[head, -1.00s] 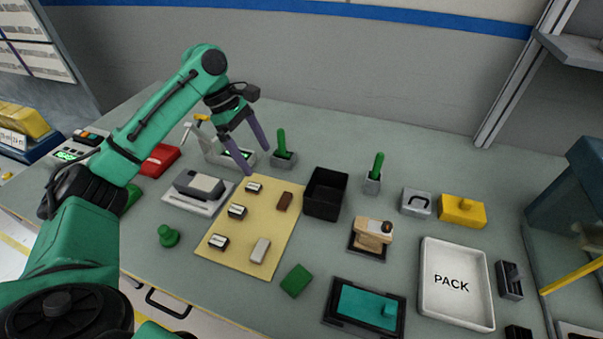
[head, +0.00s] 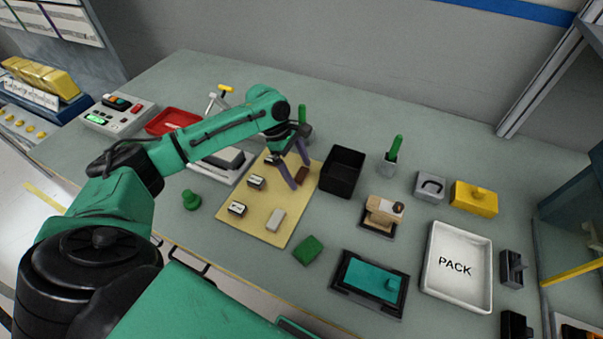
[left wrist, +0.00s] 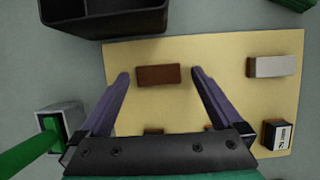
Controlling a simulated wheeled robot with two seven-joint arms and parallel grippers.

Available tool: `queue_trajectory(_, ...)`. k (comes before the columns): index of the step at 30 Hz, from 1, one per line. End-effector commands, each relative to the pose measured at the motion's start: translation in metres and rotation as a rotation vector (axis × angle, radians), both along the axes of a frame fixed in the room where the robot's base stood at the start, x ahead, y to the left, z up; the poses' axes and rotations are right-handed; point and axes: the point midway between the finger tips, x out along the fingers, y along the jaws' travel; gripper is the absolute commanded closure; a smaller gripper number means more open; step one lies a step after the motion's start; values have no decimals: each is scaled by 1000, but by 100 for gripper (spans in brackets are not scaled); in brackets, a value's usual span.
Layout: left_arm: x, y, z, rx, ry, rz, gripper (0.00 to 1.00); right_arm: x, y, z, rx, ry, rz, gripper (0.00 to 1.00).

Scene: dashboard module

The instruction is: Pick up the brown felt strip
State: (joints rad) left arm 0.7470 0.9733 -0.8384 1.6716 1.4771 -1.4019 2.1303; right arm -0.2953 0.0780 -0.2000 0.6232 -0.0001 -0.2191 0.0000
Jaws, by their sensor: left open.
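The brown felt strip (head: 302,174) lies on the yellow mat (head: 252,217), near the mat's right edge. In the left wrist view the brown felt strip (left wrist: 158,75) lies crosswise between the fingertips, with a gap on each side. My left gripper (head: 299,176) is open and empty, pointing down over the mat beside the strip. Its two purple fingers show in the left wrist view (left wrist: 158,76). I cannot tell how high the fingertips are above the mat. My right gripper is not in view.
A black bin (head: 342,172) stands just right of the mat. A grey-white block (head: 276,219) and small black-and-white pieces (head: 237,209) lie on the mat. A green holder item (head: 391,155) and a white PACK tray (head: 457,267) are farther right. A green block (head: 308,250) lies in front.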

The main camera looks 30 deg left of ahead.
Motion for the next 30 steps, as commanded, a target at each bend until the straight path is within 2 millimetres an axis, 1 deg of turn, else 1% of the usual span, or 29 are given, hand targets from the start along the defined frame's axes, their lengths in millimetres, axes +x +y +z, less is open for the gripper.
queue_trajectory(2, 0, 0, 0, 0, 0, 0, 0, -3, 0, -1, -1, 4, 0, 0)
queue_trajectory(3, 0, 0, 0, 0, 0, 0, 8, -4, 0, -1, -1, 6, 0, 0)
queue_trajectory(5, 0, 0, 0, 0, 0, 0, 31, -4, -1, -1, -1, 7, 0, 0)
queue_trajectory(6, 0, 0, 0, 0, 0, 0, 46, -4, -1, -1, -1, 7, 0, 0)
queue_trajectory(8, 0, 0, 0, 0, 0, 0, 69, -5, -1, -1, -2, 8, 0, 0)
queue_trajectory(9, 0, 0, 1, 0, 0, 0, 83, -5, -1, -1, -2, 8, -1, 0)
queue_trajectory(17, 0, 0, 2, 0, -1, 0, 83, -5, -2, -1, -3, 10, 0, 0)
queue_trajectory(20, 1, 0, 8, -1, -2, 1, 83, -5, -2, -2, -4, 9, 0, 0)
queue_trajectory(22, 1, 0, 16, -2, -3, 0, 83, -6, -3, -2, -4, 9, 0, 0)
queue_trajectory(23, 1, 0, 22, -2, -3, 0, 83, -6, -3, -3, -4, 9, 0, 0)
queue_trajectory(26, 2, 0, 45, -2, -5, 0, 83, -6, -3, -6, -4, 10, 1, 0)
queue_trajectory(29, 2, 0, 81, -2, -9, -1, 83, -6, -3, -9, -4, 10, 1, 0)
queue_trajectory(30, 2, 0, 97, -1, -9, -1, 83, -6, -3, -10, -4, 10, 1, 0)
